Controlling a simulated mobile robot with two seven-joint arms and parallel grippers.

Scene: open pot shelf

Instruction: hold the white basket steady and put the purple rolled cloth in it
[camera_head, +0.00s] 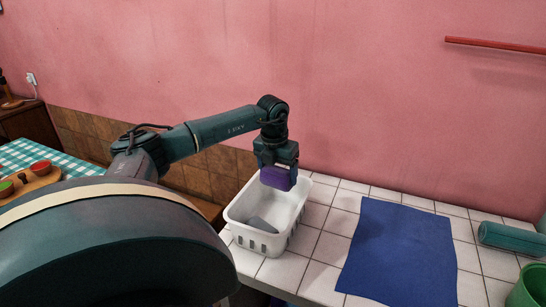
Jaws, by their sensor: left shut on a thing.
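The white basket (238,213) stands upright on the white tiled counter, near its left end. A grey thing (262,225) lies inside it. My left gripper (278,172) is shut on the purple rolled cloth (276,179) and holds it above the far part of the basket. Its fingers point down. I cannot tell how far the cloth is above the basket floor. My right gripper is out of view, and nothing is seen holding the basket.
A blue mat (400,250) lies flat on the tiled counter (316,243) right of the basket. A teal roll (512,238) and a green container (529,287) are at the far right. A checkered table (70,155) with a wooden board stands at left. The pink wall rises behind.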

